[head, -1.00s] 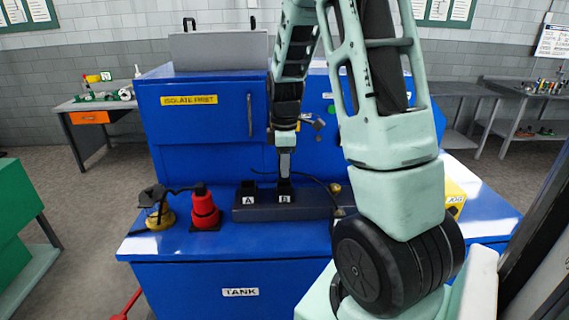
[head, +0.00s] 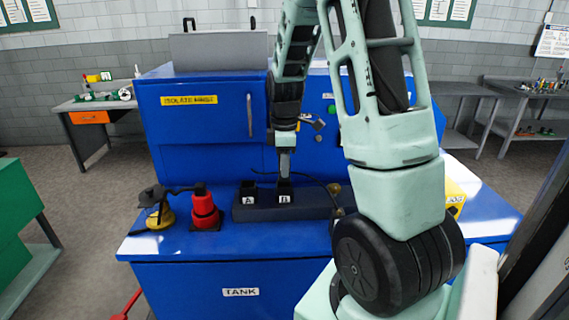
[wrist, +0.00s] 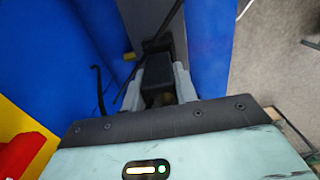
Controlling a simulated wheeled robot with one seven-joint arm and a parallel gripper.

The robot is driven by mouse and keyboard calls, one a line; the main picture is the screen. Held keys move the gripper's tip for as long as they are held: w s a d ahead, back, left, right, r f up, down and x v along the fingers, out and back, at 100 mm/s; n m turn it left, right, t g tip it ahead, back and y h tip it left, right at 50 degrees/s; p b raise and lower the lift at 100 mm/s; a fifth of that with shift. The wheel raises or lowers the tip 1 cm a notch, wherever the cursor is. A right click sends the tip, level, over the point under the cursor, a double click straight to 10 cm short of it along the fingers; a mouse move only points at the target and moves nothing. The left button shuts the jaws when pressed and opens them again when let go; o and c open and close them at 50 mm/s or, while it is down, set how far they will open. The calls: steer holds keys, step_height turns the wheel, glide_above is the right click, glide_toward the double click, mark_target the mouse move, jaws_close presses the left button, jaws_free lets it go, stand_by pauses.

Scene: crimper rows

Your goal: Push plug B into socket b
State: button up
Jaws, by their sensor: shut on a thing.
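My gripper (head: 284,172) points down at the dark block on the blue tank top, right over the position labelled B, socket b (head: 285,198). In the wrist view its two grey fingers (wrist: 162,88) are shut on a dark plug, plug B (wrist: 157,70). In the head view the plug is small and dark, and it merges with the dark socket housing. I cannot tell how deep it sits. The position labelled A (head: 248,198) is just left of B.
A red cone-shaped part (head: 204,212) and a yellow fitting (head: 159,217) with a black top stand left of the block. A brass fitting (head: 335,188) is at its right. The blue cabinet (head: 200,130) rises behind. The tank top's front strip is clear.

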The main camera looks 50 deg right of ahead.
steer(key=shift+f+b, duration=1.25)
steer(key=shift+f, duration=0.45)
steer(key=o, duration=1.2)
steer(key=shift+c, duration=0.2)
steer(key=shift+r, duration=0.1)
step_height(320, 180, up, 17)
steer(key=b, duration=0.3)
steer(key=shift+r, duration=0.15)
